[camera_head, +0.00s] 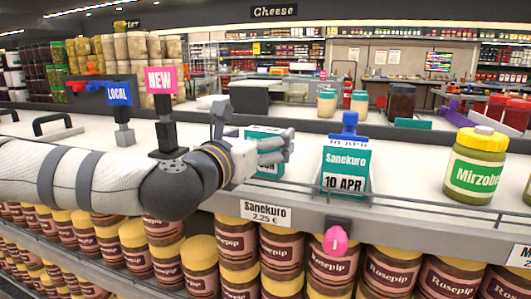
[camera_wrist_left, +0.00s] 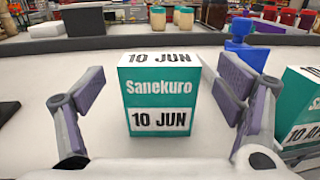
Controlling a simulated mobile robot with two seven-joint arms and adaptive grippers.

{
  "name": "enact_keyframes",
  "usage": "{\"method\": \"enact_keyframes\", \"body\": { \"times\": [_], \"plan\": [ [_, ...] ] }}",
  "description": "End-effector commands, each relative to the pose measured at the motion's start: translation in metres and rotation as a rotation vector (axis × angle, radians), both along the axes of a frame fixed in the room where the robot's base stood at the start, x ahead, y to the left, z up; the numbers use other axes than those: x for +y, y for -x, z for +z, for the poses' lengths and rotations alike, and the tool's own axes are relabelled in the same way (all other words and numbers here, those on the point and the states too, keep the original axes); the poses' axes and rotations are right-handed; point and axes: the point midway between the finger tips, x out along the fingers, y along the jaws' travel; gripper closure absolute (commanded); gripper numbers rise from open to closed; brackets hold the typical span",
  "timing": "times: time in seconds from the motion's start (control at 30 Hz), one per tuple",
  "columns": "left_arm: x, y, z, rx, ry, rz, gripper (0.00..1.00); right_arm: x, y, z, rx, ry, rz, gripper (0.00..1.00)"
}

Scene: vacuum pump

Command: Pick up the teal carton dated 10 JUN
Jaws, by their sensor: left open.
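The teal carton dated 10 JUN (camera_wrist_left: 158,98) stands upright in the middle of the left wrist view, its front and white top band facing me. In the head view the carton (camera_head: 263,132) is partly hidden behind my left gripper (camera_head: 254,126). In the left wrist view my left gripper (camera_wrist_left: 166,85) is open, with a finger on each side of the carton and a visible gap at both sides. It is not holding the carton. My right gripper is in neither view.
A similar teal carton dated 10 APR (camera_head: 345,168) stands to the right, with a blue holder (camera_head: 349,124) behind it. A green jar with yellow lid (camera_head: 476,165) is farther right. A shelf rail (camera_head: 300,205) runs in front. NEW (camera_head: 161,80) and LOCAL (camera_head: 119,94) signs stand left.

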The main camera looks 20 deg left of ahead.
Motion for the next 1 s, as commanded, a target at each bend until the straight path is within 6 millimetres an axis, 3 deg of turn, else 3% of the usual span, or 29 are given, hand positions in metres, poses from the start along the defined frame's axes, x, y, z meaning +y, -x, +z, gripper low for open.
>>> {"method": "enact_keyframes", "body": {
  "times": [0.2, 0.43, 0.77, 0.87, 1.0],
  "plan": [
    [0.0, -0.002, -0.001, 0.001, 0.0, 0.0, 0.14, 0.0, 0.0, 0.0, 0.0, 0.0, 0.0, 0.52],
    [0.0, -0.001, -0.001, 0.001, 0.0, 0.0, 0.64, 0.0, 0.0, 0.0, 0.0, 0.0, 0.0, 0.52],
    [0.0, -0.001, 0.003, -0.001, 0.0, 0.0, 0.64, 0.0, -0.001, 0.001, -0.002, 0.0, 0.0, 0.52],
    [0.0, -0.001, 0.016, -0.005, 0.001, 0.001, 0.64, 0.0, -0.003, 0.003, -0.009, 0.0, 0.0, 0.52],
    [-0.007, 0.008, 0.049, -0.011, 0.001, -0.004, 0.64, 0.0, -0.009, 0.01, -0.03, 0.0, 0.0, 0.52]
  ]
}}
